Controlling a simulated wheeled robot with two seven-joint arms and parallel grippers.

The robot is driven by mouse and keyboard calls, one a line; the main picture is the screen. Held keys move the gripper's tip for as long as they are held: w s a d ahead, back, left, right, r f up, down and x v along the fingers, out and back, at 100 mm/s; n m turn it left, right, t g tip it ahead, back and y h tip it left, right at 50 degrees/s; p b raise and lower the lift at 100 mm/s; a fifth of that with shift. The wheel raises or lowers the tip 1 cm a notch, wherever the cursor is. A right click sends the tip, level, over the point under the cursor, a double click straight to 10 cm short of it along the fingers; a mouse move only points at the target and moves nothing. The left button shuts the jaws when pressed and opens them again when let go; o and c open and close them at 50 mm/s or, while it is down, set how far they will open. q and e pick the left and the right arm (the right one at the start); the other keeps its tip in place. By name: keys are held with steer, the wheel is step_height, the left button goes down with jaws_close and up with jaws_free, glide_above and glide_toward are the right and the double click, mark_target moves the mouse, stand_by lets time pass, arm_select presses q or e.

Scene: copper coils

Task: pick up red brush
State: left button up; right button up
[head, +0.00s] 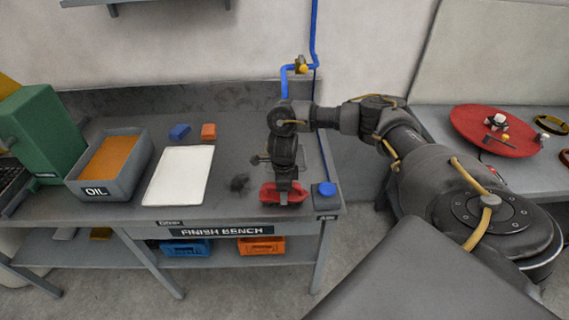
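A red object, seemingly the red brush (297,194), lies near the front right of the grey finish bench (225,208). My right arm comes in from the right, and its gripper (283,193) points down right at the red brush. The gripper covers the middle of the brush, and red shows on both sides of the fingers. I cannot tell whether the fingers are closed on it or only around or above it. My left gripper is not in view.
A blue item (325,189) sits right of the brush at the bench corner. Left of it are a dark clump (239,184), a white sheet (180,175), blue (180,131) and orange (208,131) blocks, and the oil tray (97,190). A red disc (470,122) lies on the right bench.

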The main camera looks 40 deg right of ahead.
steer(key=shift+r, duration=0.15)
steer(key=shift+w+r+b, duration=0.1)
steer(key=shift+r+b, duration=0.35)
steer(key=shift+r, duration=0.15)
steer(key=a+r, duration=0.1)
steer(key=r, duration=0.1)
steer(key=s+a+r, duration=0.1)
steer(key=r, duration=0.2)
steer(key=a+r, duration=0.2)
steer(key=shift+s+a+r+p, duration=0.1)
steer(key=shift+s+r+p, duration=0.1)
steer(key=shift+s+p, duration=0.15)
steer(key=s+a+r+b, duration=0.2)
steer(key=s+a+r, duration=0.2)
steer(key=a, duration=0.4)
steer(key=shift+a, duration=0.35)
steer(key=shift+r, duration=0.1)
